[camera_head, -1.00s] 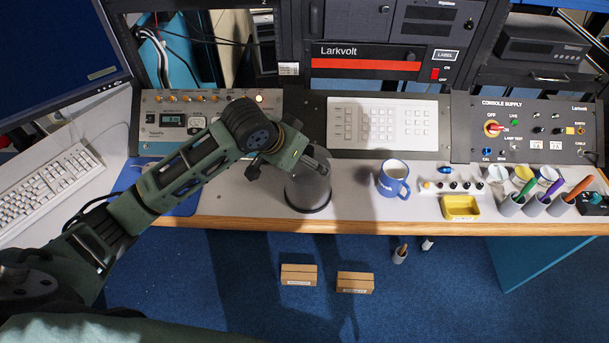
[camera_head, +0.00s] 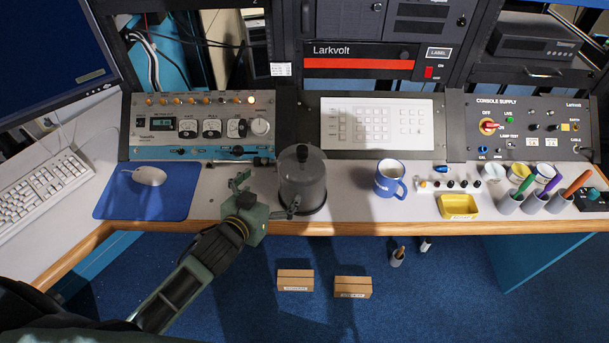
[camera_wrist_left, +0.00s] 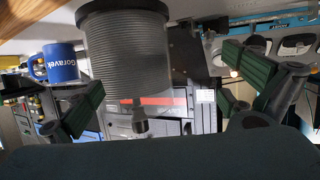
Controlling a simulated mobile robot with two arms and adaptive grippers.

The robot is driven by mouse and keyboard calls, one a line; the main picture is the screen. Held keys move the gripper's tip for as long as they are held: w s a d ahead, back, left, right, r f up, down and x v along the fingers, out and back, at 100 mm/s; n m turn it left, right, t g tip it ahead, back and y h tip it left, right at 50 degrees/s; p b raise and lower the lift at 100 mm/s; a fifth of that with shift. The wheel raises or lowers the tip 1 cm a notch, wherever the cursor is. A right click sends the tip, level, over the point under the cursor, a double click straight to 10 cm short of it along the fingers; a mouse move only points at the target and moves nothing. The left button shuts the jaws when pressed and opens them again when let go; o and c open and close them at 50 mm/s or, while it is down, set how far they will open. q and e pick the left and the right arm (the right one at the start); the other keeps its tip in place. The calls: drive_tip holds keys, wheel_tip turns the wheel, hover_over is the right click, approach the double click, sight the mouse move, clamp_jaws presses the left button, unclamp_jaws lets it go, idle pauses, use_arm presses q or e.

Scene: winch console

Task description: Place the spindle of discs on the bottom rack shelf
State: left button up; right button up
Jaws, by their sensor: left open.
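The spindle of discs (camera_head: 303,183) stands upright on the desk near its front edge, under a clear cover with a dark knob on top and a black base. My left gripper (camera_head: 267,196) is open, low at the spindle's left side, its fingers pointing towards it. In the left wrist view the picture is upside down; the spindle (camera_wrist_left: 128,55) shows between the spread fingers of the left gripper (camera_wrist_left: 165,92), not gripped. I cannot tell which rack shelf is the bottom one. My right gripper is not in view.
A blue mug (camera_head: 390,180) stands right of the spindle; a yellow tray (camera_head: 459,207) and pen cups are farther right. A keypad panel (camera_head: 376,124) and meter panel (camera_head: 205,125) rise behind. A mouse (camera_head: 148,175) lies on a blue mat at left. Two small boxes (camera_head: 295,280) are on the floor.

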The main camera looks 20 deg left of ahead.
sight(286, 181)
use_arm(q)
drive_tip(key=shift+w+a+r+t, duration=0.1)
drive_tip(key=shift+w+t, duration=0.15)
drive_tip(key=shift+t, duration=0.15)
drive_tip(key=shift+w+d+r+m+t+h, duration=0.15)
drive_tip(key=shift+w+r+m+t+h, duration=0.15)
drive_tip(key=shift+m+h, duration=0.25)
drive_tip(key=shift+w+d+r+m+t+h, duration=0.2)
drive_tip(key=shift+m+t+h, duration=0.15)
drive_tip(key=shift+h, duration=0.3)
drive_tip(key=shift+d+r+m+h, duration=0.2)
drive_tip(key=shift+m+h, duration=0.1)
drive_tip(key=shift+h, duration=0.4)
drive_tip(key=m+h, duration=0.1)
drive_tip(key=d+h, duration=0.1)
drive_tip(key=shift+s+d+m+h, duration=0.1)
drive_tip(key=shift+s+m+h, duration=0.15)
drive_tip(key=shift+m+h, duration=0.15)
drive_tip(key=shift+w+d+r, duration=0.1)
drive_tip(key=shift+d, duration=0.05)
drive_tip(key=p+x, duration=0.1)
drive_tip(key=x, duration=0.6)
drive_tip(key=shift+w+d, duration=0.1)
drive_tip(key=shift+w, duration=0.1)
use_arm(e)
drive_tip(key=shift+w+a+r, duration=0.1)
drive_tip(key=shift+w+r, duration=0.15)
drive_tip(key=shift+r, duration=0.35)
use_arm(q)
drive_tip(key=shift+c, duration=0.5)
